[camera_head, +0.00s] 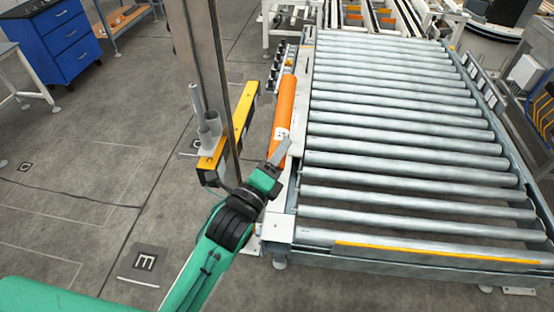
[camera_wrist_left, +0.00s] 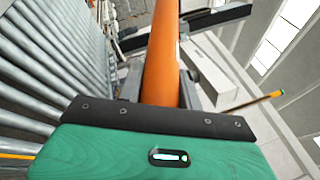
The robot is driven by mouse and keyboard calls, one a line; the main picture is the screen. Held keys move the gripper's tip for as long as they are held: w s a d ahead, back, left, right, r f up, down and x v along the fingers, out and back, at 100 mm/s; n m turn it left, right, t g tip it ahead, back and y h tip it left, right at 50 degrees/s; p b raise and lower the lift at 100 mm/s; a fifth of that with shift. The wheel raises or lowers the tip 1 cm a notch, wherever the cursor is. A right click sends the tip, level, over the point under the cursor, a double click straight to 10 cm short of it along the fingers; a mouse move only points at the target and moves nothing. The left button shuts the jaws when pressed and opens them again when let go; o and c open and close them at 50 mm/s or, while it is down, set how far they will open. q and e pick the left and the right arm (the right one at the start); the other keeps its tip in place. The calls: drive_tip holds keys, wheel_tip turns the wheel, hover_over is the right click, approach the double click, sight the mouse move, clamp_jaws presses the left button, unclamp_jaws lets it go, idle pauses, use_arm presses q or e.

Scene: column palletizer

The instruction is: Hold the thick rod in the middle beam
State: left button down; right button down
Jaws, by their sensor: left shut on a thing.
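A thick orange rod (camera_head: 285,100) runs along the left side of the roller conveyor, with a white band near its lower end. My left gripper (camera_head: 279,150) is at that lower end, its green arm coming from the bottom left. In the left wrist view, the orange rod (camera_wrist_left: 161,55) passes up the middle between the dark fingers of my left gripper (camera_wrist_left: 168,38), which is shut on it. The exact contact is partly hidden. My right gripper is in neither view.
The roller conveyor (camera_head: 400,133) fills the right side. A steel column (camera_head: 198,55) with a yellow-and-black beam (camera_head: 243,105) and grey upright cylinders (camera_head: 209,128) stands left of the rod, close to my arm. A blue cabinet (camera_head: 62,38) is at the far left. Open floor lies left.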

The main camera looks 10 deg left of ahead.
use_arm(q)
drive_tip(key=shift+w, duration=1.15)
drive_tip(key=shift+w+b, duration=0.45)
drive_tip(key=shift+w, duration=0.5)
drive_tip(key=shift+w+b, duration=0.4)
drive_tip(key=shift+w, duration=1.25)
drive_tip(key=w+b, duration=0.1)
drive_tip(key=w, duration=0.9)
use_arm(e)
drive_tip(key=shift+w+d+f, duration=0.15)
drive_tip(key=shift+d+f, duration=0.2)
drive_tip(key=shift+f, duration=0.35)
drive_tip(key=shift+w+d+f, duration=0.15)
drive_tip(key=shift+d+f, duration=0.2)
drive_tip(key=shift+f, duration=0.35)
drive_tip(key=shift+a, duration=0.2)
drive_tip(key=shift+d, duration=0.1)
use_arm(q)
drive_tip(key=shift+s, duration=0.15)
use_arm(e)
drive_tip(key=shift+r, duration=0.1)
